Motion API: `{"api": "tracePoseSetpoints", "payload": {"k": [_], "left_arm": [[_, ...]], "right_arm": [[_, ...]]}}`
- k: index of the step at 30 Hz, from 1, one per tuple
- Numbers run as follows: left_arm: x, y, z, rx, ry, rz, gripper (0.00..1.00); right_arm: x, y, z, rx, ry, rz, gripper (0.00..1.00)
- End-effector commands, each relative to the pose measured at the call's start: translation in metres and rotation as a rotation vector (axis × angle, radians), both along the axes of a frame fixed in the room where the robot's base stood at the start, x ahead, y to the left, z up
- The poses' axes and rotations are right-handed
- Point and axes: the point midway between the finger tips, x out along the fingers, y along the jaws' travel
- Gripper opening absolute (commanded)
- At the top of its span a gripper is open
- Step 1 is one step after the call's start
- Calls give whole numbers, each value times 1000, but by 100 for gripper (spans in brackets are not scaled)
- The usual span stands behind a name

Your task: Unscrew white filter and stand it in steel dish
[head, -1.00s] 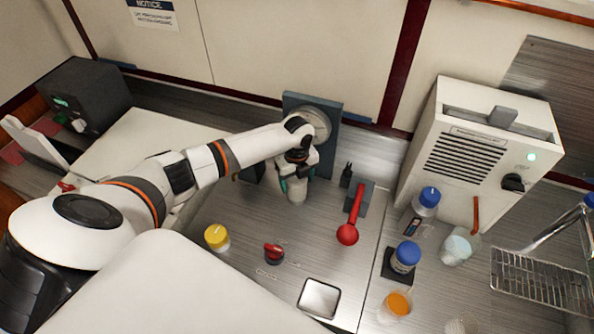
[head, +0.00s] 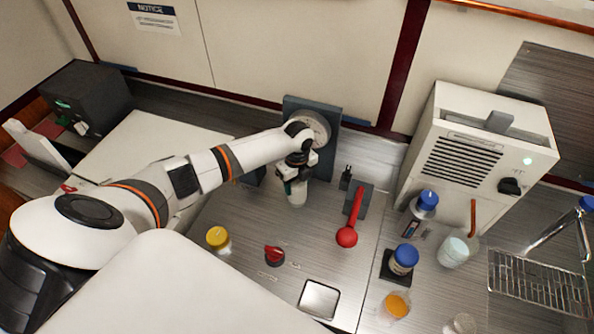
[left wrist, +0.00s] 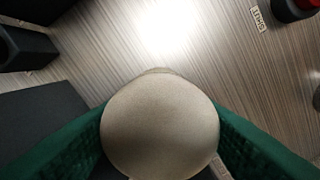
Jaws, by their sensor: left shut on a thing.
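The white filter (head: 297,195) is between the green-lined fingers of my left gripper (head: 295,182), below the round grey fitting on the upright backplate (head: 332,142). In the left wrist view the filter (left wrist: 160,128) shows as a pale rounded end between the green pads of the gripper (left wrist: 160,140), which is shut on it. My gripper and wrist hide the filter's top, so I cannot tell whether it still meets its mount. The steel dish (head: 319,299), square and shallow, lies empty near the counter's front. My right gripper is not in view.
A red ladle-like tool (head: 348,234) rests on a dark block right of the filter. A yellow-lidded jar (head: 218,238) and a red knob (head: 275,256) stand left of the dish. Blue-capped bottles (head: 404,258) and a white machine (head: 470,150) are at the right.

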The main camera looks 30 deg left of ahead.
Motion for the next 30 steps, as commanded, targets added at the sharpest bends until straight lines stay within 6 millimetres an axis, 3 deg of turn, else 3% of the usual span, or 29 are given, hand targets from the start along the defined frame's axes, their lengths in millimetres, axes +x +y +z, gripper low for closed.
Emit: {"api": "tracePoseSetpoints", "payload": {"k": [1,21,25,30], "left_arm": [[-1,-1,4,-2,3,78,32],[0,-1,0,-2,1,1112,32],[0,0,0,-1,0,1262,32],[0,0,0,-1,0,1318,32]], "right_arm": [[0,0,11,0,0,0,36],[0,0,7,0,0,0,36],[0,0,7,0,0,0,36],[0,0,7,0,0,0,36]]}}
